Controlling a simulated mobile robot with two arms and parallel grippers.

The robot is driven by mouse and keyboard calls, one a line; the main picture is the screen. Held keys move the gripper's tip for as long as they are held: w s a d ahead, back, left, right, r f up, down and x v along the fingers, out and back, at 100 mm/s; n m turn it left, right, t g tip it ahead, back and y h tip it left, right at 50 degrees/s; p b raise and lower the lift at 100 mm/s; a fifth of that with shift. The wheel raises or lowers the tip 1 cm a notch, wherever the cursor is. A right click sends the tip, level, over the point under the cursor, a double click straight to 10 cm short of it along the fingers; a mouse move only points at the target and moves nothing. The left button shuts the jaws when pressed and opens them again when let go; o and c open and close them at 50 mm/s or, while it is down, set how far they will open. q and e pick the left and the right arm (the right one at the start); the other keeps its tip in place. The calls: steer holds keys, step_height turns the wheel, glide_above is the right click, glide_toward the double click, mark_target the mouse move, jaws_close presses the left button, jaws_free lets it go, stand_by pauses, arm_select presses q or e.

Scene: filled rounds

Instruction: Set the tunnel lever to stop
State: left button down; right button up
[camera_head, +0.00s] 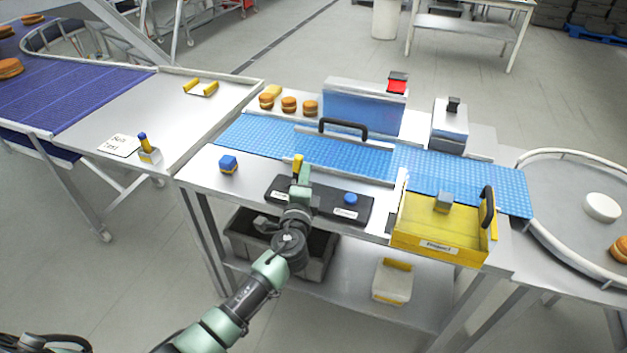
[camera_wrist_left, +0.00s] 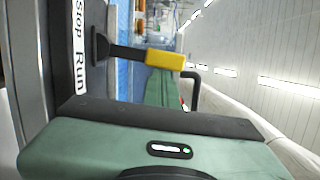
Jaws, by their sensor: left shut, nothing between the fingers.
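The tunnel lever has a yellow grip (camera_head: 298,161) and stands on a black control panel (camera_head: 328,203) at the front of the blue conveyor. In the left wrist view, its yellow grip (camera_wrist_left: 166,60) sits on a dark shaft between the words Stop and Run on a white label (camera_wrist_left: 79,45). The lever leans slightly toward the Run side. My left gripper (camera_head: 304,178) is shut and empty, right beside the lever on its Run side; I cannot tell if they touch. It hides part of the panel. My right gripper is not in view.
A blue button (camera_head: 350,199) is on the same panel. A black-handled guard (camera_head: 343,130) spans the blue conveyor (camera_head: 262,137).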

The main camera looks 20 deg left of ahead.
arm_select(q)
steer(key=a+n, duration=0.1)
steer(key=a+r+n+p, duration=0.1)
steer(key=shift+a+n+g, duration=0.1)
steer(key=shift+n+g, duration=0.2)
steer(key=shift+a+n, duration=0.8)
steer(key=shift+n, duration=0.2)
steer(key=shift+a+g+h+p, duration=0.25)
steer(key=shift+g+h+p, duration=0.05)
steer(key=shift+a, duration=0.5)
steer(key=shift+w, duration=0.1)
